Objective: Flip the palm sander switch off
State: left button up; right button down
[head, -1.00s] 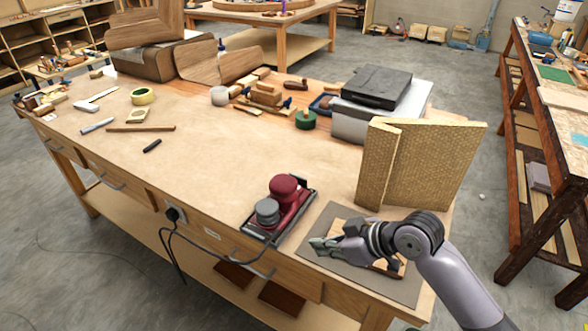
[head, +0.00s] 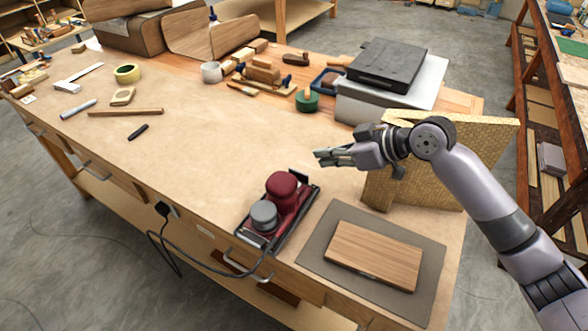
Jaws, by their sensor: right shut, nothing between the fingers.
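The palm sander (head: 277,208) is dark red with a grey round front knob and a black base. It lies on the workbench (head: 215,150) near the front edge, its black cord running over the edge. Its switch is too small to make out. My right gripper (head: 318,157) is shut and empty, held above the bench behind and to the right of the sander, apart from it. My left gripper is not in view.
A wooden board (head: 374,255) lies on a grey mat (head: 328,224) right of the sander. A tan corrugated-looking panel (head: 480,135) stands upright behind my right arm. A grey box with a black slab (head: 388,63) is farther back. The bench left of the sander is mostly clear.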

aim_at(294, 171)
jog(key=p+x, duration=0.2)
jog(key=x, duration=0.8)
jog(key=shift+s+d+p, duration=0.1)
jog(key=shift+p, duration=0.25)
notch_tip(294, 171, down, 2)
jog(key=shift+f+p, duration=0.2)
jog(key=shift+p, duration=0.1)
jog(key=shift+f, duration=0.5)
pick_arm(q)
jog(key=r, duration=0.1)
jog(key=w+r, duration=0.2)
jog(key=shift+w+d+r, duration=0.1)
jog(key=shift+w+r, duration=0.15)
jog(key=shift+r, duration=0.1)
pick_arm(e)
jog(key=shift+f, duration=0.1)
